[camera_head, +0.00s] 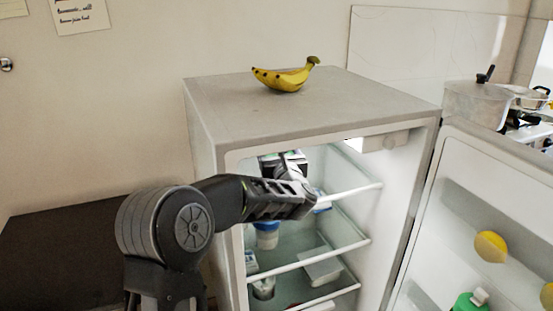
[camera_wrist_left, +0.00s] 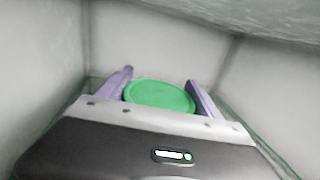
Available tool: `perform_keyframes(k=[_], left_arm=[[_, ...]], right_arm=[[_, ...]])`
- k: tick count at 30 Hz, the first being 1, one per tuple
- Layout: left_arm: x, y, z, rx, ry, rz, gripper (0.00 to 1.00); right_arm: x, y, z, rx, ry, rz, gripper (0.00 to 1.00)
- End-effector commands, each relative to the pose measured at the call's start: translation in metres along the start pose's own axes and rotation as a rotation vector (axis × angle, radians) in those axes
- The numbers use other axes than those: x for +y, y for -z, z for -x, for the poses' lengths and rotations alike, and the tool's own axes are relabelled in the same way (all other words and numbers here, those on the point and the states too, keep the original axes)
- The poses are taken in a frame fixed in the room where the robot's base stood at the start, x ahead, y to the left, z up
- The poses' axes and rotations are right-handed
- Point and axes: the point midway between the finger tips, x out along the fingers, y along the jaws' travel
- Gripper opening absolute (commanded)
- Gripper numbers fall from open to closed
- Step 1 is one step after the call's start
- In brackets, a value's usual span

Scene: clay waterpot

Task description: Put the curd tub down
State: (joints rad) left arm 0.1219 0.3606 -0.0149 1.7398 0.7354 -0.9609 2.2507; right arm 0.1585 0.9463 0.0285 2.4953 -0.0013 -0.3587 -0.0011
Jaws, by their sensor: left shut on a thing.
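The curd tub (camera_wrist_left: 160,95) shows in the left wrist view as a round green lid between two purple-grey fingers. My left gripper (camera_wrist_left: 162,82) is shut on it, with one finger on each side. In the head view my left arm reaches into the open fridge (camera_head: 212,125) from the left, and the gripper (camera_head: 284,163) is in the upper compartment, partly behind the arm. The tub itself is hidden there. I cannot tell whether its base touches the shelf. My right gripper is not in view.
The upper glass shelf (camera_head: 355,190) has a white front edge. A white container with a blue top (camera_head: 266,235) and other items stand lower down. The fridge door (camera_head: 470,180) is open to the right, with a lemon (camera_head: 491,246) on it. Bananas (camera_head: 285,78) lie on top.

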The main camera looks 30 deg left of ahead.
Motion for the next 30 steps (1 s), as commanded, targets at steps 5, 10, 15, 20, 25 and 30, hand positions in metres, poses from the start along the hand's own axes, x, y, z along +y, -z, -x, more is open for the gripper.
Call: perform_keyframes(k=[5, 10, 15, 20, 25, 30], left_arm=[[0.000, -0.001, 0.000, -0.003, 0.000, 0.001, 0.05], [0.000, 0.006, 0.000, -0.001, -0.001, -0.001, 0.05], [0.000, 0.029, 0.000, 0.000, -0.001, -0.001, 0.05], [0.000, 0.034, 0.001, -0.003, 0.000, 0.001, 0.05], [0.000, 0.034, 0.001, -0.003, -0.001, 0.001, 0.05], [0.000, 0.036, 0.001, 0.000, 0.000, 0.000, 0.80]], right_arm=[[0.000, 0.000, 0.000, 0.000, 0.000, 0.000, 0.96], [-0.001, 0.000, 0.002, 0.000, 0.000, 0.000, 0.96], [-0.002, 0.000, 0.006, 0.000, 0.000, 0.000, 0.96], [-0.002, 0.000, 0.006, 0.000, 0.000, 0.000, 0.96], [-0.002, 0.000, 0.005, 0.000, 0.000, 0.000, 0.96], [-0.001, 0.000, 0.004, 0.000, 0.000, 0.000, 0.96]])
